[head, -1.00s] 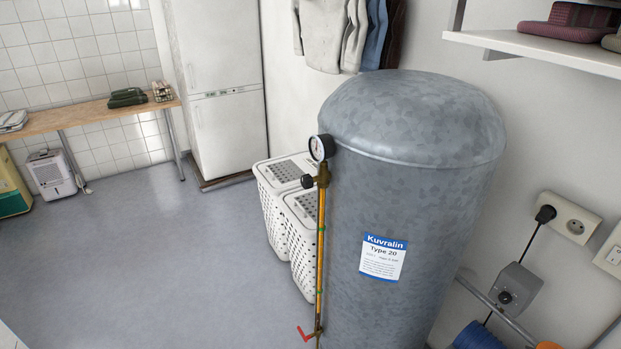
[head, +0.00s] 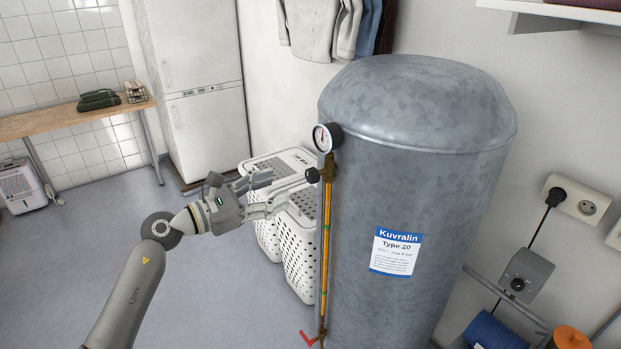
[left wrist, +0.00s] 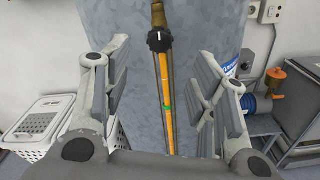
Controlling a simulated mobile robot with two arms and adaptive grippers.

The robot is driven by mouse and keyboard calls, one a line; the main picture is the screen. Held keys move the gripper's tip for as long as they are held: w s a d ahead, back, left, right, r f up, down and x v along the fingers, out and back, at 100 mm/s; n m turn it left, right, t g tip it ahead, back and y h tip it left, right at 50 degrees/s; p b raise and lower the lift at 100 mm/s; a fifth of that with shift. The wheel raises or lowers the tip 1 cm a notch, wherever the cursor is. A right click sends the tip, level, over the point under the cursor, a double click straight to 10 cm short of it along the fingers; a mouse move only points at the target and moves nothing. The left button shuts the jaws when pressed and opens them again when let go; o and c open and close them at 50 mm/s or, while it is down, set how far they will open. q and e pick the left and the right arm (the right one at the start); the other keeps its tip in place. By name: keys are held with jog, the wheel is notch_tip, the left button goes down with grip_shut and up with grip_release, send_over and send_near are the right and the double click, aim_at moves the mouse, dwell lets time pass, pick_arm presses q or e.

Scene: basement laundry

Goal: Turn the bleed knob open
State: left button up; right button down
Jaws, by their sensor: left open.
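The bleed knob (head: 312,175) is a small black knob at the top of a brass sight tube on the side of the galvanized tank (head: 420,220). It also shows in the left wrist view (left wrist: 159,41), with a white mark on its face. My left gripper (head: 279,191) is open and empty, just left of the knob in the head view. In the left wrist view its two fingers (left wrist: 162,88) stand apart, with the knob beyond them and between them. I see no contact with the knob. My right gripper is not in view.
A round gauge (head: 326,137) sits just above the knob. A red lever (head: 307,338) is at the tube's lower end. White laundry baskets (head: 299,262) stand behind my left gripper. A shelf (head: 560,22) juts out at upper right.

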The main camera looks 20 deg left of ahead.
aim_at(308, 177)
pick_arm(q)
jog(key=x, duration=0.1)
jog(key=p+x, duration=0.1)
jog(key=x, duration=0.2)
jog(key=shift+d+r, duration=0.2)
jog(key=shift+r, duration=0.1)
jog(key=p+x, duration=0.1)
jog(key=x, duration=0.4)
jog(key=shift+w+f+p, duration=0.15)
jog(key=shift+w+p, duration=0.1)
jog(key=shift+p, duration=0.15)
jog(key=shift+w+d+f, duration=0.1)
jog(key=shift+w+d, duration=0.25)
jog(key=shift+d, duration=0.05)
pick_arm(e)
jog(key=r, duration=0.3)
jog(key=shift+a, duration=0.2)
pick_arm(q)
jog(key=c, duration=1)
